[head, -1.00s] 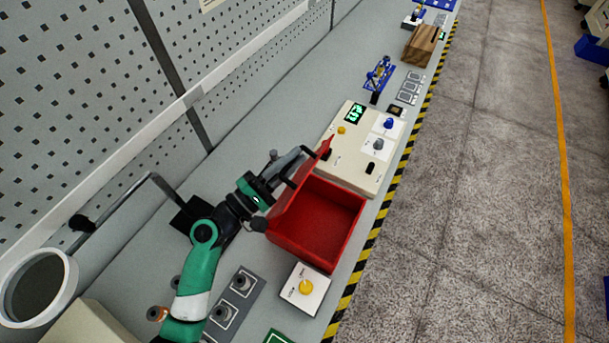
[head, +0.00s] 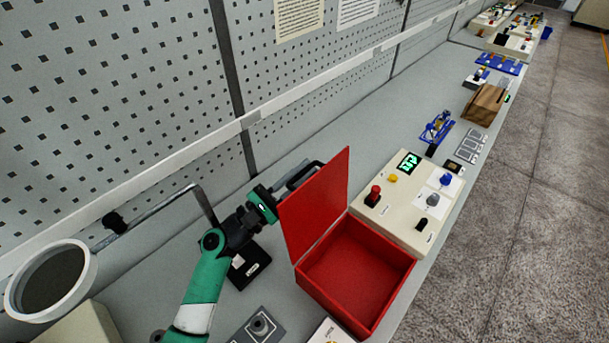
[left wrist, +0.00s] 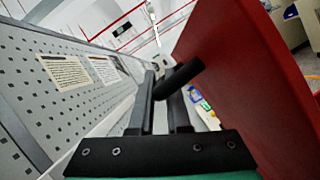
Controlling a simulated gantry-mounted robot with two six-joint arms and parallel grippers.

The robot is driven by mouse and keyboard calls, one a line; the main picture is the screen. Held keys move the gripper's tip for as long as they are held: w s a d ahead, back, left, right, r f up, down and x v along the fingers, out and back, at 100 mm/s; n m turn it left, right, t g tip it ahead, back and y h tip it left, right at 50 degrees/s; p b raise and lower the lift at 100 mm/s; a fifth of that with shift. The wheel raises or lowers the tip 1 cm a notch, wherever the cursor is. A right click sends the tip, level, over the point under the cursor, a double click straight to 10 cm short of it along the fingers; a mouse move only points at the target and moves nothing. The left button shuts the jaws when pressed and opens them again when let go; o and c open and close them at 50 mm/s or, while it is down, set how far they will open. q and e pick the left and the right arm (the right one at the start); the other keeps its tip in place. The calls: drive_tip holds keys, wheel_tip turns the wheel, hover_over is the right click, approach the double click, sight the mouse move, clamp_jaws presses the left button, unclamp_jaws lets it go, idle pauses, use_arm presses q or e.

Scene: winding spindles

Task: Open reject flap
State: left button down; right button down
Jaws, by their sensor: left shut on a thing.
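The reject flap is the red lid (head: 315,203) of an open-topped red box (head: 362,285). The lid stands up steeply along the box's left edge, and the box's inside shows empty. My left gripper (head: 303,172) is on the wall side of the lid, its fingers partly hidden behind it. In the left wrist view, my left gripper (left wrist: 168,90) is shut on a short dark bar (left wrist: 180,78), seemingly the lid's handle. The red lid (left wrist: 240,85) fills the right side there. The bar's join to the lid cannot be made out. My right gripper is not in view.
A cream control panel (head: 405,205) with a red button and knobs stands just beyond the box. A perforated wall (head: 120,110) runs along the left. A round white-rimmed lamp or magnifier (head: 50,283) is at lower left.

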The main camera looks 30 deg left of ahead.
use_arm(q)
drive_tip(key=c, duration=0.9)
unclamp_jaws()
drive_tip(key=v, duration=1.1)
drive_tip(key=shift+s+a+f, duration=0.1)
drive_tip(key=shift+s+f, duration=0.05)
drive_tip(key=shift+s, duration=0.15)
